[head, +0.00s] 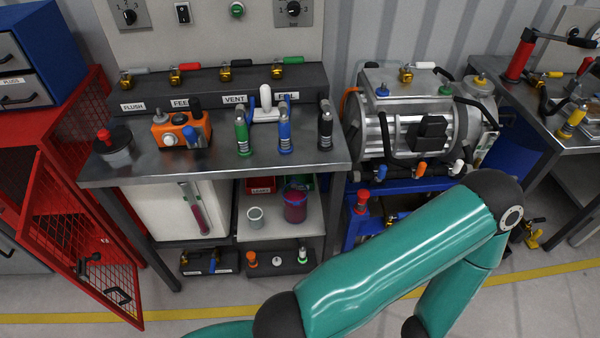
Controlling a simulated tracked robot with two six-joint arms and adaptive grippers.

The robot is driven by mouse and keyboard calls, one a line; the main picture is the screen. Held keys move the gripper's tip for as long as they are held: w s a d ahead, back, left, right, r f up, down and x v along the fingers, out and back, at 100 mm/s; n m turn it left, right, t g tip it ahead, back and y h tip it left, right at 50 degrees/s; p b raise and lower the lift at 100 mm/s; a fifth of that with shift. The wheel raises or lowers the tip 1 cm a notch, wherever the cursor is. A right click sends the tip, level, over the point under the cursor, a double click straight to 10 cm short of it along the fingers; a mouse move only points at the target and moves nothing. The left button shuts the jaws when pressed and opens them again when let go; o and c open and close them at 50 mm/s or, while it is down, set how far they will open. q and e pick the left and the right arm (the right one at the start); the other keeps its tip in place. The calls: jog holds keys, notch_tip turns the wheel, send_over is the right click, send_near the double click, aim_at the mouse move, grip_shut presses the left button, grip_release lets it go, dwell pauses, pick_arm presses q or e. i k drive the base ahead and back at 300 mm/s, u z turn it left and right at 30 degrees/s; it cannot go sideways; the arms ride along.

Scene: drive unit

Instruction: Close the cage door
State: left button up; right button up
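The cage door (75,235) is a red-framed mesh panel at the left of the head view. It stands open, swung out from the red cage (25,133) towards the lower middle. The door's lower corner reaches down near the yellow floor line. A teal arm of mine crosses the lower right, with its elbow at the right. Neither of my grippers is in view.
A metal workbench (165,165) with valves and colored handles stands right of the door, its front leg close to the door. A motor unit (415,115) is further right. A blue drawer cabinet (40,50) sits on the cage. Floor (200,300) is clear right of the door.

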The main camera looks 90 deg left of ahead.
aim_at(22, 236)
jog(key=z, duration=0.2)
jog(key=i, duration=0.2)
jog(key=u, duration=3)
jog(key=i, duration=0.25)
jog(key=u, duration=1.75)
jog(key=k, duration=0.55)
jog(key=u, duration=0.45)
jog(key=i, duration=1.6)
jog(key=z, duration=0.45)
